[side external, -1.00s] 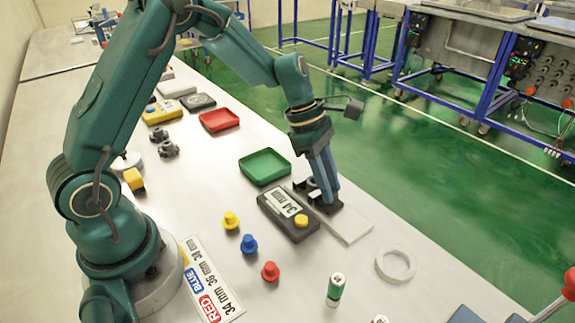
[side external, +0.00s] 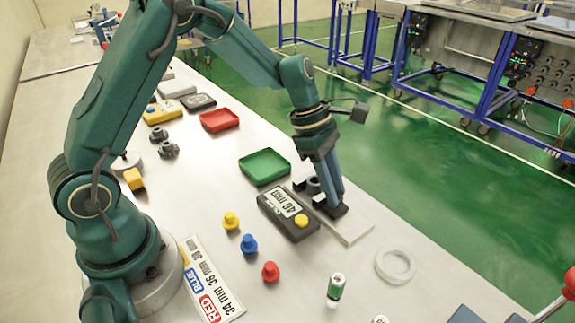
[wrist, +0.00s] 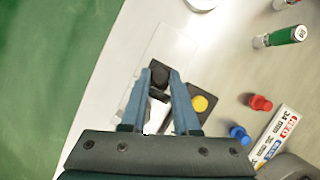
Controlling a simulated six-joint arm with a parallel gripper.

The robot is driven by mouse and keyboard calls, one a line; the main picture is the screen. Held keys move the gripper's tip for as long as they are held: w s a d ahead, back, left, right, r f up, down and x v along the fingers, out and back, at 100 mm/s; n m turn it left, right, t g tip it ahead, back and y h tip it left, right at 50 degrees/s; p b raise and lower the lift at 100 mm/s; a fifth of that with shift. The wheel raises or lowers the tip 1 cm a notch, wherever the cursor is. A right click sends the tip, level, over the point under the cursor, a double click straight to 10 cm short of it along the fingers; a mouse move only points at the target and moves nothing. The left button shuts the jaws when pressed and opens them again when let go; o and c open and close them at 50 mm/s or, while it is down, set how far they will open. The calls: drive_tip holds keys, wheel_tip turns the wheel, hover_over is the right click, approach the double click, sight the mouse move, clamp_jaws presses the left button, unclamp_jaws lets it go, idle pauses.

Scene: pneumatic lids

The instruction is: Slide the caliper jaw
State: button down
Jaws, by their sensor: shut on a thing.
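The caliper has a pale flat rail (side external: 352,231) and a dark readout box (side external: 270,207) with a yellow button (side external: 301,221). Its display (side external: 285,202) reads 46 mm. My gripper (side external: 337,207) is shut on the black sliding jaw (side external: 331,211), low over the rail; the jaw also shows between my fingers in the wrist view (wrist: 160,73).
Yellow (side external: 231,220), blue (side external: 249,244) and red (side external: 270,271) plugs stand before the readout box, near a size chart (side external: 212,281) printed with colours and mm values. A green tray (side external: 264,167) and a red tray (side external: 219,120) lie beyond. A white ring (side external: 395,264) and a green-white cylinder (side external: 336,290) are right and front.

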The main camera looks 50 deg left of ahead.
drive_tip(key=shift+d, duration=1.2)
drive_tip(key=c, duration=0.9)
unclamp_jaws()
drive_tip(key=shift+c, duration=0.2)
drive_tip(key=shift+v, duration=2.6)
